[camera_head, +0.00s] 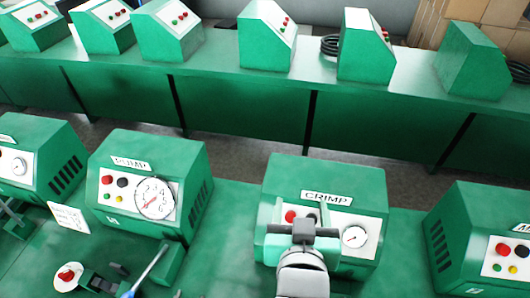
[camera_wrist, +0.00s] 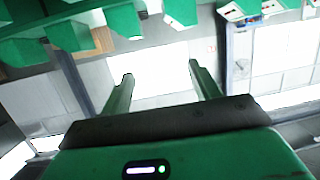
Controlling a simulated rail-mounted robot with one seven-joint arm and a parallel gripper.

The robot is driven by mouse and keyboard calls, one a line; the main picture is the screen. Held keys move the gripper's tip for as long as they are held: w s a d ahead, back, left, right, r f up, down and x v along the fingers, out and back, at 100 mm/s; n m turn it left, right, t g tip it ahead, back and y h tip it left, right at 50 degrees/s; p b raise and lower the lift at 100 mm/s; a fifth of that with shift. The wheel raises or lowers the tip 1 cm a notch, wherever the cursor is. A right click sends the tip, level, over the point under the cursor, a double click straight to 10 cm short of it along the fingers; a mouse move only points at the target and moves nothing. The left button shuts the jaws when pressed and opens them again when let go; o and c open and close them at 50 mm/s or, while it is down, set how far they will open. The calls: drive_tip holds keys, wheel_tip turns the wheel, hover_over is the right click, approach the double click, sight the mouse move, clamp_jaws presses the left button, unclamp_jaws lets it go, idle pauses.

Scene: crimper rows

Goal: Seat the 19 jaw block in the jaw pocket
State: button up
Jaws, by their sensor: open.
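My gripper (camera_head: 301,204) is raised in front of the green CRIMP machine (camera_head: 342,180) in the head view, with its fingers apart and nothing between them. In the wrist view the two green fingers of my gripper (camera_wrist: 160,70) are spread, with empty space between them. I cannot make out the 19 jaw block or its number in either view. The jaw pocket cannot be identified either. Small dark parts (camera_head: 92,282) lie on the green bench at the lower left, too small to name. My arm hides the bench in front of the CRIMP machine.
A red-knobbed white disc (camera_head: 67,276) is at the lower left. Another machine (camera_head: 490,240) stands right. A back bench (camera_head: 235,105) holds several consoles.

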drive_tip(key=s+a+r+t, duration=0.2)
drive_tip(key=r+t, duration=0.1)
drive_tip(key=r, duration=0.7)
drive_tip(key=s+a+r+n+t+y, duration=0.1)
drive_tip(key=s+a+r+t, duration=0.1)
drive_tip(key=r, duration=0.8)
drive_tip(key=s+a+r+t, duration=0.3)
drive_tip(key=s+r+t, duration=0.1)
drive_tip(key=r, duration=0.7)
drive_tip(key=shift+t+y, duration=0.4)
drive_tip(key=shift+t, duration=0.4)
drive_tip(key=shift+s+f, duration=0.1)
wheel_tip(320, 180, up, 16)
drive_tip(key=p, duration=1.6)
drive_tip(key=shift+r, duration=0.2)
drive_tip(key=shift+o, duration=0.4)
drive_tip(key=shift+f+b, duration=0.4)
drive_tip(key=shift+f, duration=0.1)
